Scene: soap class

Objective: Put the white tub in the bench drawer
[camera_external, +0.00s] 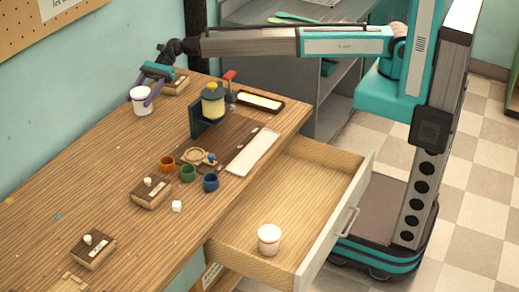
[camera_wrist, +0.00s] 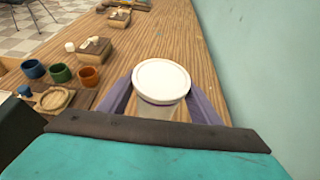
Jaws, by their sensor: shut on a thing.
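A white tub (camera_external: 141,105) with a white lid is between the purple fingers of my gripper (camera_external: 149,92), at the far left end of the bench near the wall. In the wrist view the tub's round lid (camera_wrist: 162,80) faces up, with a finger on each side. My gripper is shut on this tub. The tub is upright; I cannot tell whether it touches the bench top. The bench drawer (camera_external: 300,192) is pulled open at the front of the bench. Another white tub (camera_external: 269,240) stands upright inside it, near its front left corner.
A dark stand with a yellow bottle (camera_external: 213,102) is on the bench between my gripper and the drawer. Orange (camera_external: 167,164), green (camera_external: 188,173) and blue (camera_external: 210,182) cups and a white tray (camera_external: 252,152) are near the drawer. Much of the drawer floor is clear.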

